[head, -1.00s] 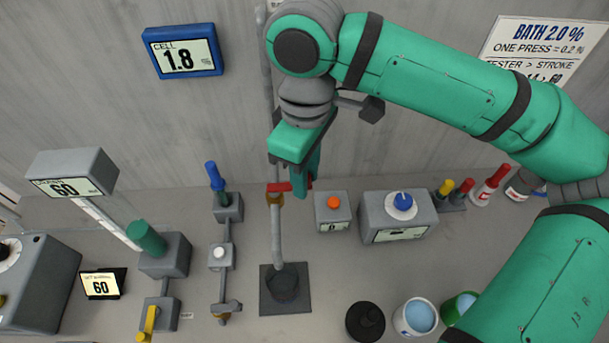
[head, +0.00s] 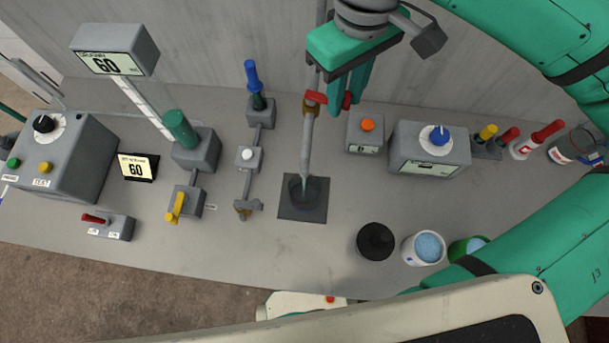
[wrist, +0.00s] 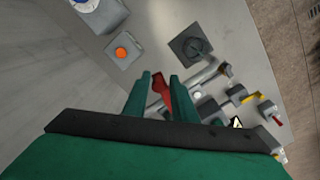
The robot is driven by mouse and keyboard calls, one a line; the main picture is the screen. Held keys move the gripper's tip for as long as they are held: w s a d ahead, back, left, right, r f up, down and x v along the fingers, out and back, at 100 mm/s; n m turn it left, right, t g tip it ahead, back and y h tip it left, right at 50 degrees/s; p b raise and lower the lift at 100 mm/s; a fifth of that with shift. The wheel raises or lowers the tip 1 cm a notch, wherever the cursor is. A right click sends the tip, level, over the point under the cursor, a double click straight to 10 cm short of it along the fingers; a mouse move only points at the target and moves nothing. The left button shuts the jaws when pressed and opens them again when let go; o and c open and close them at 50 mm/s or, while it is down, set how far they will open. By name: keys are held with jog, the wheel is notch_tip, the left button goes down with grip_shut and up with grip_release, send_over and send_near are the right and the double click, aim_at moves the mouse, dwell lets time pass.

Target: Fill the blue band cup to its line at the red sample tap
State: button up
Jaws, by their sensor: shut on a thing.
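The red sample tap (head: 317,98) has a red lever on a brass body, with a grey spout (head: 306,145) running down. My gripper (head: 354,98) is at the tap, its green fingers shut on the red lever; the wrist view shows the lever (wrist: 161,88) between the two fingers (wrist: 160,95). Under the spout, a dark square plate (head: 288,211) carries a dark, round, see-through shape (head: 312,190), perhaps a cup. No blue band or fill line can be made out on it. A pale streak shows at the spout's lower end; I cannot tell whether it is liquid.
An orange-button box (head: 367,125) and a blue-knob box (head: 436,142) stand right of the tap. A black round pot (head: 375,241) and a white tub (head: 423,248) are at the front right. Valve blocks (head: 197,150) stand left.

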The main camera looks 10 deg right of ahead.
jog(key=shift+s+a+m, duration=0.25)
jog(key=shift+m, duration=0.5)
jog(key=shift+s+a+m, duration=0.25)
jog(key=shift+s+m, duration=0.05)
jog(key=shift+m, duration=0.5)
jog(key=shift+s+a+m, duration=0.25)
jog(key=shift+m, duration=0.5)
dwell(5.7)
